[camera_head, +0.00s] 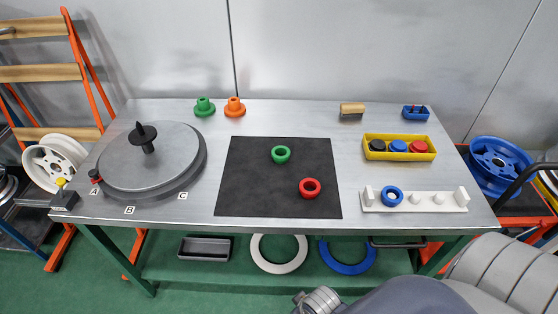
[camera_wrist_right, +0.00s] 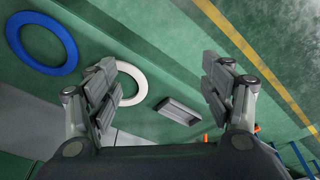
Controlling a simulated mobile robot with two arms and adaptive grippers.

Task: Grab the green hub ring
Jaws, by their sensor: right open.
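The green hub ring (camera_head: 281,161) lies on the black mat (camera_head: 240,190) at the middle of the table, hole facing up. A red hub ring (camera_head: 310,194) lies on the same mat, nearer and to the right. A green flanged piece (camera_head: 204,108) stands at the table's back edge, left of an orange one (camera_head: 235,108). My right gripper (camera_wrist_right: 160,92) is open and empty in the right wrist view, facing the floor area. My right arm enters the head view at the bottom right, away from the green ring. My left gripper is not in view.
A grey turntable (camera_head: 150,170) with a black knob stands at the left. A yellow bin (camera_head: 399,156) and a white peg rack (camera_head: 414,209) with a blue ring (camera_head: 392,196) are at the right. The table's front edge lies between my right arm and the mat.

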